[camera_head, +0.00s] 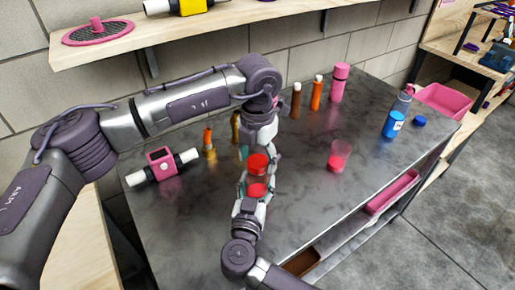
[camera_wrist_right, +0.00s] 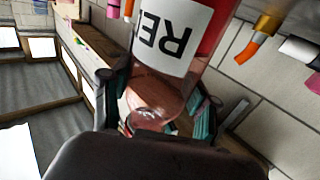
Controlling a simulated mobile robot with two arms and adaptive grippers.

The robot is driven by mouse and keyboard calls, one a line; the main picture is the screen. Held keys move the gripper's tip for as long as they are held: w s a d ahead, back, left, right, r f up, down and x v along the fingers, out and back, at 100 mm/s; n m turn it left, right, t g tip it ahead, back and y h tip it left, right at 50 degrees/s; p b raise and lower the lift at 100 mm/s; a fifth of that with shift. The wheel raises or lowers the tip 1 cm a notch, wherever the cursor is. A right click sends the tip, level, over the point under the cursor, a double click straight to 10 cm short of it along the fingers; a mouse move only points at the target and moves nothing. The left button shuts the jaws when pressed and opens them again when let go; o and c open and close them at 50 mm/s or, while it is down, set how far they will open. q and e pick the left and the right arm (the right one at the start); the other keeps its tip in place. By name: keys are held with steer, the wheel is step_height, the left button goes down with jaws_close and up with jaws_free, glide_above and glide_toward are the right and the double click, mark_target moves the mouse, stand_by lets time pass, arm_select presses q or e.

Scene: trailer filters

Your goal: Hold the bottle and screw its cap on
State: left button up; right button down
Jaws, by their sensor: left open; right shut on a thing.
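The bottle shows close up in the right wrist view (camera_wrist_right: 160,92), clear at its near end, with red contents and a white label reading upside down. My right gripper (camera_head: 255,202) comes up from the lower edge of the head view and is shut on the bottle. A red part (camera_head: 258,190) shows between its fingers. My left gripper (camera_head: 257,152) is just above, pointing down and open, with its fingers around a red, cap-like piece (camera_head: 257,165). I cannot tell whether that piece touches the bottle; the fingers hide part of both.
A blue bottle (camera_head: 393,124) and a blue cap (camera_head: 420,120) stand at the right of the dark table (camera_head: 300,195). A clear container with pink contents (camera_head: 338,158) is nearer. Brown, orange and pink bottles line the back. A pink-and-white filter (camera_head: 163,164) lies left.

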arm_select(q)
steer(key=shift+f, duration=0.15)
steer(key=c, duration=1.2)
steer(key=shift+m, duration=0.9)
steer(key=o, duration=1.4)
steer(key=shift+c, duration=0.2)
step_height(320, 180, up, 12)
